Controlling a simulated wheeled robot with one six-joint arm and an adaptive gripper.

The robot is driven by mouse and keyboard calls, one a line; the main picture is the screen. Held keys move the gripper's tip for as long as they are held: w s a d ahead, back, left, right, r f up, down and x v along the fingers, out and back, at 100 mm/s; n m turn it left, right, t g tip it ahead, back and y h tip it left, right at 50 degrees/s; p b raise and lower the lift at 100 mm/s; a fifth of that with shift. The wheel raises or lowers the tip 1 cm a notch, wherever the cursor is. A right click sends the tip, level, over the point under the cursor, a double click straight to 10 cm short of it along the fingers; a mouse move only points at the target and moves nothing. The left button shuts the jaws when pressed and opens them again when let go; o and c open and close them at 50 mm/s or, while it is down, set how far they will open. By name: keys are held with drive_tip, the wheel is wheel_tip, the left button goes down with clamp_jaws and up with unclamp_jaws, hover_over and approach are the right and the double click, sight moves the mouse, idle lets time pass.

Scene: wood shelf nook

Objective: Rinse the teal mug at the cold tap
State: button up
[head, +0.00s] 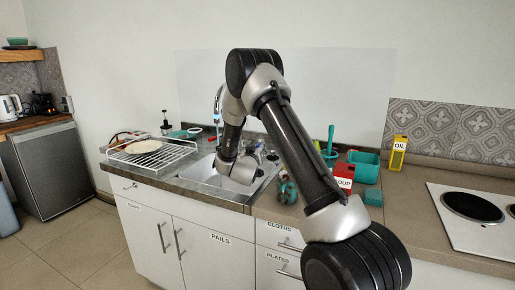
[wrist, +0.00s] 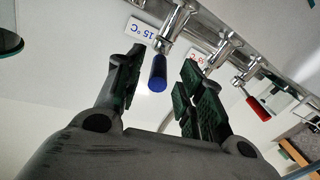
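In the wrist view, my gripper (wrist: 163,72) is open. The blue tap handle (wrist: 158,73) shows between its fingers, with a gap on both sides; I cannot tell its depth between them. A white plate marked 15 °C (wrist: 140,30) is beside this tap. In the head view my arm hides much of the sink (head: 203,172), and my fingers are not clear. I cannot pick out the teal mug for certain. A dark teal curved edge (wrist: 9,42) shows at the wrist view's left border, cut off by the frame.
A second tap (wrist: 215,55) and a red tap handle (wrist: 259,108) are close to the right of my gripper. A wire rack (head: 150,153) stands left of the sink. A teal bin (head: 364,166), red soup box (head: 343,180) and yellow oil box (head: 398,152) stand to the right.

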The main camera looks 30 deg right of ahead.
drive_tip(key=v, duration=0.6)
idle(0.3)
